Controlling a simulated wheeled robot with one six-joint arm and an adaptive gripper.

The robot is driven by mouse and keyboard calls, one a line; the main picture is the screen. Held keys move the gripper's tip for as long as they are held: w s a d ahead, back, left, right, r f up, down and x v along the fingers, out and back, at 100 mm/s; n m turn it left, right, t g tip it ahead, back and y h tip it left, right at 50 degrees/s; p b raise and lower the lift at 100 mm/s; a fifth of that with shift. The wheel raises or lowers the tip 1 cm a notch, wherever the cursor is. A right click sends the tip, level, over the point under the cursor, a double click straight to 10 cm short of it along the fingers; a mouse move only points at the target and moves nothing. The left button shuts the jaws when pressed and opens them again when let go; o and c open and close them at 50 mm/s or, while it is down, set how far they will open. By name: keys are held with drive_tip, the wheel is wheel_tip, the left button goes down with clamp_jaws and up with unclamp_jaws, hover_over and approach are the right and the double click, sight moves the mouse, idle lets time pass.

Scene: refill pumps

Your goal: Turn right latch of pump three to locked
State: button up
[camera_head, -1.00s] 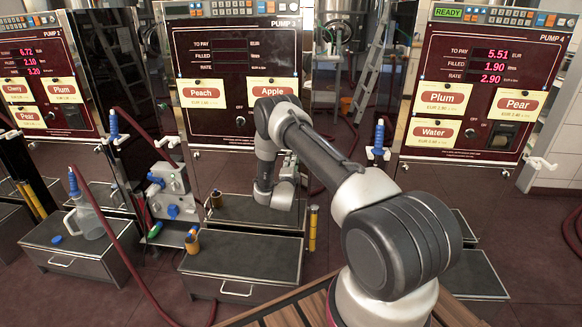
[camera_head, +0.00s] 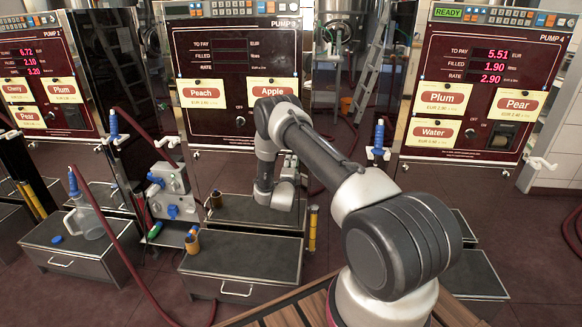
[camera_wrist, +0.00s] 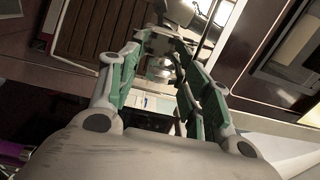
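Pump three (camera_head: 240,75) stands in the middle of the head view, with a dark red panel, blank displays and Peach and Apple labels. My arm crosses in front of its right side. The right latch cannot be made out; the arm covers much of that area. My gripper is mostly hidden behind my wrist in the head view. In the wrist view my gripper (camera_wrist: 157,48) shows two green-padded fingers set apart with a gap between them. A dark metallic part (camera_wrist: 158,42) lies near the fingertips; I cannot tell what it is or whether they touch it.
Pump four (camera_head: 488,85) stands to the right, with lit displays. A grey valve block with blue knobs (camera_head: 172,190) is left of my wrist. A grey drawer box (camera_head: 243,265) stands below pump three, with small cups nearby. A jug (camera_head: 84,222) is at left.

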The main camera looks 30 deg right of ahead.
drive_tip(key=v, duration=1.2)
idle(0.4)
